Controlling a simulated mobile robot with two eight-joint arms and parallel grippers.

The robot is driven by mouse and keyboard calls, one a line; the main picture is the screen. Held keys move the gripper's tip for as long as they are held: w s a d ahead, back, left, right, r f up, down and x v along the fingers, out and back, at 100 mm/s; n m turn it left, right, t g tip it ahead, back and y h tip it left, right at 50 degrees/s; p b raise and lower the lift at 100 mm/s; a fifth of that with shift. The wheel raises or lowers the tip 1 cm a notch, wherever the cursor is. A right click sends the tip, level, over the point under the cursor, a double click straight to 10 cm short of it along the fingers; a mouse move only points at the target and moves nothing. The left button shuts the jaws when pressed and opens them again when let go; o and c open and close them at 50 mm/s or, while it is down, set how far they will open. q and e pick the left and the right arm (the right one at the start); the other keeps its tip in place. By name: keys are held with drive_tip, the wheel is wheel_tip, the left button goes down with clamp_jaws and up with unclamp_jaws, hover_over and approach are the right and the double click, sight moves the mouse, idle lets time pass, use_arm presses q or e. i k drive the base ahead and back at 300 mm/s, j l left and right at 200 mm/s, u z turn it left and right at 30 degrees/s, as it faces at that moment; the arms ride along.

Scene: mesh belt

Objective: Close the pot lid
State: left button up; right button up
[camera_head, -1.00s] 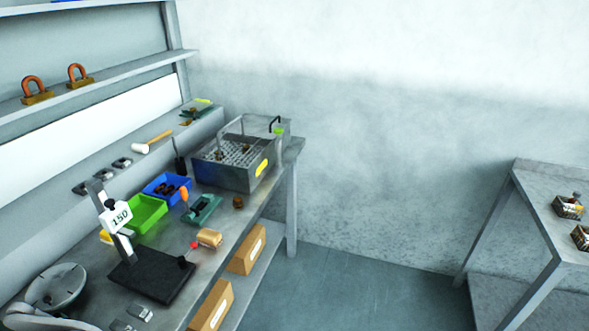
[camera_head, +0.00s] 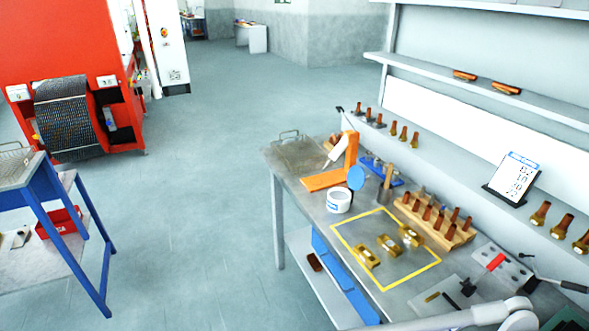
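A small white pot (camera_head: 339,201) with a blue label stands on the grey workbench (camera_head: 314,203), left of the yellow outlined square. Its round blue lid (camera_head: 356,178) stands raised and open at the pot's back right side, so the opening is uncovered. White rounded parts at the bottom right edge look like a link of my arm. Neither of my grippers shows in view.
An orange stand (camera_head: 333,172) is behind the pot. A wooden block (camera_head: 435,220) with several brown-handled tools is to the right. Brass pieces (camera_head: 389,245) lie in the yellow square. Open floor (camera_head: 200,220) lies left of the bench.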

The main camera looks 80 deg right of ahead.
sight(356, 177)
drive_tip(key=z, duration=1.85)
